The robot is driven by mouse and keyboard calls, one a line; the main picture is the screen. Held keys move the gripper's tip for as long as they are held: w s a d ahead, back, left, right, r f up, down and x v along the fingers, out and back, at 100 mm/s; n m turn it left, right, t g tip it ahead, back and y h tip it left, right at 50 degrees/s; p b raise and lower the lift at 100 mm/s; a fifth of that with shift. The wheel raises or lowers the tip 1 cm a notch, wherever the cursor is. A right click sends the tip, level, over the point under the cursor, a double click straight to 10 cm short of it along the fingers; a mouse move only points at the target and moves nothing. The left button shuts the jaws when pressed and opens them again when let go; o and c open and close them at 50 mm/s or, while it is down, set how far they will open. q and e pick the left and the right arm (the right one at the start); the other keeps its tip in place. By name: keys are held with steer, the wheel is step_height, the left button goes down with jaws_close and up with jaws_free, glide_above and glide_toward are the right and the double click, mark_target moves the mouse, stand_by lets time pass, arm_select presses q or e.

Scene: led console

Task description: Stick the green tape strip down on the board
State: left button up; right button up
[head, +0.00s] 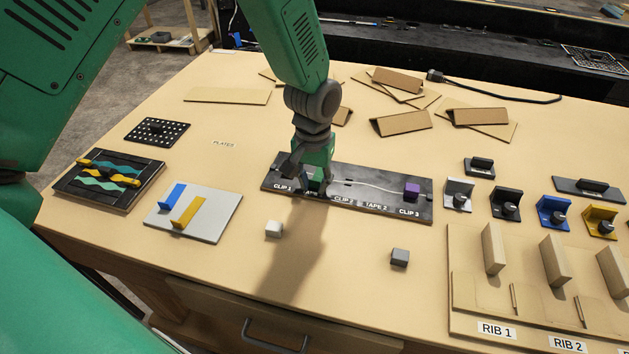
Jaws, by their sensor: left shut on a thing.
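The dark board (388,200) lies flat at mid-table, with printed labels for clips and tape and a pale wire along it. My left gripper (312,192) points down over the board's left part, between the CLIP 1 and CLIP 2 labels. It is shut on a small green piece, which I take to be the green tape strip (317,181). The fingers hide most of it, and I cannot tell whether it touches the board. My right gripper is not in view.
A grey plate (222,222) with blue (171,197) and yellow (187,212) strips lies left. White (274,229) and grey (400,257) blocks sit in front of the board. Brackets with knobs and a rib rack (466,300) stand right. Cardboard pieces (404,122) lie behind.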

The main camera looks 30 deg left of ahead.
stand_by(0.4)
arm_select(q)
steer(key=o, duration=1)
step_height(320, 180, up, 12)
steer(key=shift+f, duration=0.1)
